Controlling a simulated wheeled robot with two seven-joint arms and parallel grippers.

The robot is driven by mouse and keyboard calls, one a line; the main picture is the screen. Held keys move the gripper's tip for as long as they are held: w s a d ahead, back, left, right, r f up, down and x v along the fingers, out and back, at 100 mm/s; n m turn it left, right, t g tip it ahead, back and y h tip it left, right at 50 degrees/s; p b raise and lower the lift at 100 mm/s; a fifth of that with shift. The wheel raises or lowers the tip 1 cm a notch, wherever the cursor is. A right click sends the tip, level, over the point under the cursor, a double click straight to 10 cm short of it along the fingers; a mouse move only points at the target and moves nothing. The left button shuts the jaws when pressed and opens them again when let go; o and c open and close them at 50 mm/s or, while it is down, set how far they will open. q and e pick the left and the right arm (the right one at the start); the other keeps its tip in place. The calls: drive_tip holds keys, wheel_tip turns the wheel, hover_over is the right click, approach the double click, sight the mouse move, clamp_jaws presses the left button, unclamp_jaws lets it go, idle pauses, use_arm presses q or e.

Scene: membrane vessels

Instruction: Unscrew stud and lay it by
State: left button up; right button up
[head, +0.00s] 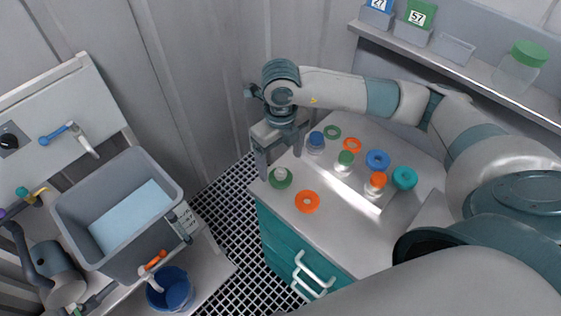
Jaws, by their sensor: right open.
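My right gripper (282,158) is open, pointing down over the left end of the grey worktop. Its fingers are above and around the area of a green ring (272,182) with a pale knob (281,174) in it; I cannot tell whether they touch it. I cannot make out which piece is the stud. My left gripper is not in view.
A grey basin (72,215) and blue bucket (178,290) are left. A shelf (458,62) runs behind.

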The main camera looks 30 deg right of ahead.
sight(281, 169)
drive_tip(key=shift+r+m+p, duration=0.15)
drive_tip(key=shift+m+p, duration=0.15)
drive_tip(key=shift+m, duration=0.1)
wheel_tip(281, 169, down, 5)
drive_tip(key=b, duration=0.4)
drive_tip(key=shift+r, duration=0.2)
